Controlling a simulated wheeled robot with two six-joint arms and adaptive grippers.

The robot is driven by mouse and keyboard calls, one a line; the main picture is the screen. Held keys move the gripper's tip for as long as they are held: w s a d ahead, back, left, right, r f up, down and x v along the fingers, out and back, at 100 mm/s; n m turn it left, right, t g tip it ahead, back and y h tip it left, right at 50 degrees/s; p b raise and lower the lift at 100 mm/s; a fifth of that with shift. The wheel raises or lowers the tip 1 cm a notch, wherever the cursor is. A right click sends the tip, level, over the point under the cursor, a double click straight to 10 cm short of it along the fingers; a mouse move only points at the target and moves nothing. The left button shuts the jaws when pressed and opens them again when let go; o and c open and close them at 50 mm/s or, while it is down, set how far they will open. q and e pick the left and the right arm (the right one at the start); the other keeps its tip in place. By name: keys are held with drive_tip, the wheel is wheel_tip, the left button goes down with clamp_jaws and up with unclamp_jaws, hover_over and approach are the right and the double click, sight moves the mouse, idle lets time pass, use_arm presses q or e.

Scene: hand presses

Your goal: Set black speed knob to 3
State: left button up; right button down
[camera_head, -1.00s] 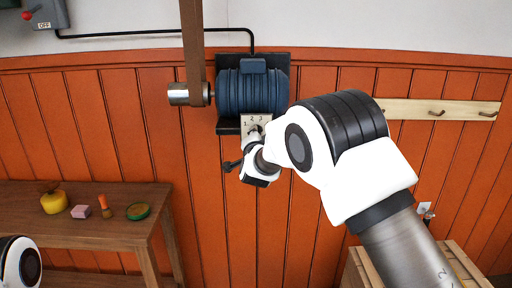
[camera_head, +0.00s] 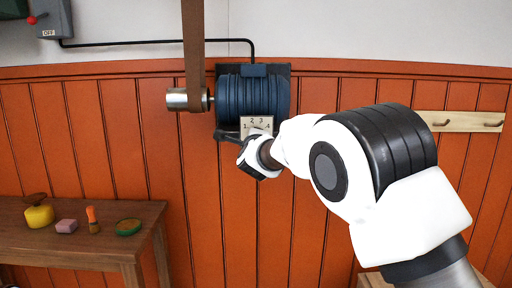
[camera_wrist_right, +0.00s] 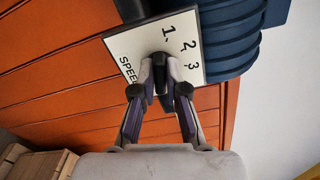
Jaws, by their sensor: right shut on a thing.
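The white speed plate (camera_head: 257,121) is on the front of the blue motor (camera_head: 252,95). The black speed knob (camera_wrist_right: 160,60) is at the plate's middle. My right gripper (camera_wrist_right: 160,72) is shut on the knob, one finger on each side. The fingers hide much of the knob, so I cannot tell which number it points to. In the head view my right gripper covers the plate's lower part. My left gripper is not in view.
A brown belt (camera_head: 194,45) runs up from the metal pulley (camera_head: 188,99) left of the motor. A grey switch box (camera_head: 50,18) marked OFF hangs upper left. A wooden table (camera_head: 75,240) with small objects stands lower left. A peg rail (camera_head: 458,122) is at right.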

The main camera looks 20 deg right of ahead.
drive_tip(key=shift+m+b, duration=0.35)
drive_tip(key=shift+m, duration=0.05)
drive_tip(key=c, duration=1.2)
unclamp_jaws()
drive_tip(key=v, duration=1.2)
